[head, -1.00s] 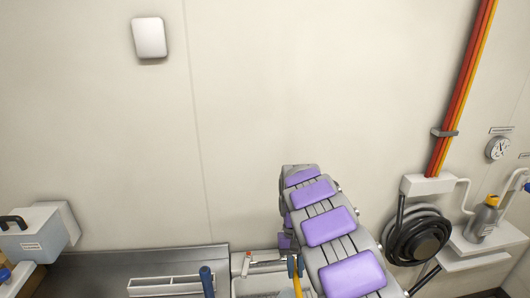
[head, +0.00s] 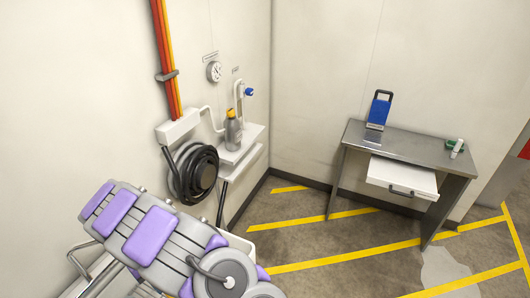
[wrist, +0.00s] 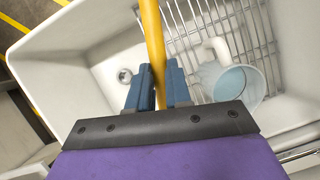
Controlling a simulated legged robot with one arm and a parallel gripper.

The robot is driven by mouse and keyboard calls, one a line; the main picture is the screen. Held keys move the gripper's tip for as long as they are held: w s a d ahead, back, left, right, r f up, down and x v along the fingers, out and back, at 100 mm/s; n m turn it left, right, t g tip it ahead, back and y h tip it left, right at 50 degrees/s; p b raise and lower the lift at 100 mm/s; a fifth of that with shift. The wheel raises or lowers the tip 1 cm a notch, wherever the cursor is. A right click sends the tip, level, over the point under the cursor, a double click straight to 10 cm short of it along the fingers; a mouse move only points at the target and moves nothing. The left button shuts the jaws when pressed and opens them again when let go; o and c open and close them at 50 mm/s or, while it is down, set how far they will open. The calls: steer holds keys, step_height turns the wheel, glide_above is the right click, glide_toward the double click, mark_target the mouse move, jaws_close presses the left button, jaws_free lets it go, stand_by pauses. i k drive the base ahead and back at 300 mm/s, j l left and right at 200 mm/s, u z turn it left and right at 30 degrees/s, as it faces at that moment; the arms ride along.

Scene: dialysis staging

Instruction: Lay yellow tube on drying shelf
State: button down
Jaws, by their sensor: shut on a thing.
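My gripper (wrist: 159,88) shows in the wrist view with its blue fingers shut on the yellow tube (wrist: 152,40). The tube runs up from between the fingers to the top edge of the picture. Its other end is hidden by my gripper. The tube is over a white basin (wrist: 105,55). In the head view my purple and grey arm is at the lower left, and neither the gripper nor the tube shows there. I cannot make out a drying shelf for certain; a small white wall shelf (head: 240,150) holds a grey bottle with an orange cap (head: 233,127).
The basin holds a wire rack (wrist: 225,30) and a pale blue-white jug (wrist: 228,82). A black coiled hose (head: 195,172) hangs on the wall. A metal desk (head: 400,143) with an open white drawer (head: 402,178) stands right. Yellow-striped floor (head: 320,232) between is clear.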

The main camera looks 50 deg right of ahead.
mark_target(402, 177)
steer(key=l+z, duration=0.6)
steer(key=z, duration=0.2)
steer(key=i+l+z, duration=0.1)
steer(key=l+z, duration=0.3)
steer(key=i+l+z, duration=0.15)
steer(key=z, duration=0.25)
